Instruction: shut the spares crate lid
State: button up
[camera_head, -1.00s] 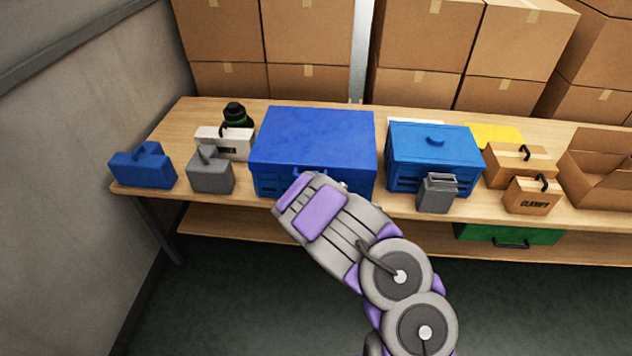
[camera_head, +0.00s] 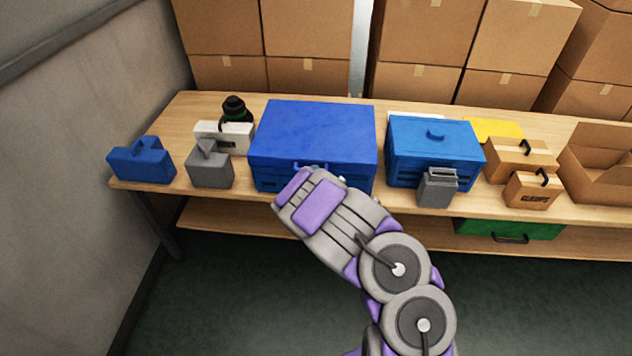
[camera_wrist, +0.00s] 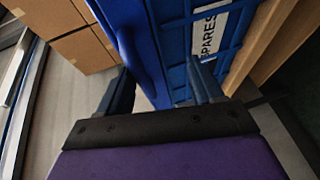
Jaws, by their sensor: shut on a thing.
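The spares crate (camera_head: 268,181) is a blue box at the front of the wooden table, and its "SPARES" label (camera_wrist: 209,33) shows in the wrist view. Its brighter blue lid (camera_head: 315,130) lies over the top and looks level. I cannot tell whether a thin gap is left beneath it. My gripper (camera_wrist: 160,84) is at the front edge of the lid, with its fingers on either side of the blue lid handle (camera_head: 308,166), shut on it. The wrist hides part of the handle and the crate front in the head view.
A grey box (camera_head: 209,170), a small blue toolbox (camera_head: 142,163) and a white case (camera_head: 213,135) stand left. A second blue crate (camera_head: 433,150), a grey container (camera_head: 437,188) and cardboard boxes (camera_head: 530,190) stand right. Stacked cartons (camera_head: 420,40) are behind.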

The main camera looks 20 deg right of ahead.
jog(key=shift+s+f, duration=0.25)
jog(key=shift+f, duration=0.15)
jog(key=shift+s+d, duration=0.1)
jog(key=shift+s, duration=0.05)
jog(key=s+r+p, duration=0.2)
jog(key=s+p, duration=0.3)
jog(key=s, duration=0.3)
jog(key=shift+r, duration=0.2)
jog(key=s+r+p, duration=0.1)
jog(key=s+p, duration=0.7)
jog(key=p, duration=0.3)
jog(key=shift+r, duration=0.2)
jog(key=shift+s, duration=0.1)
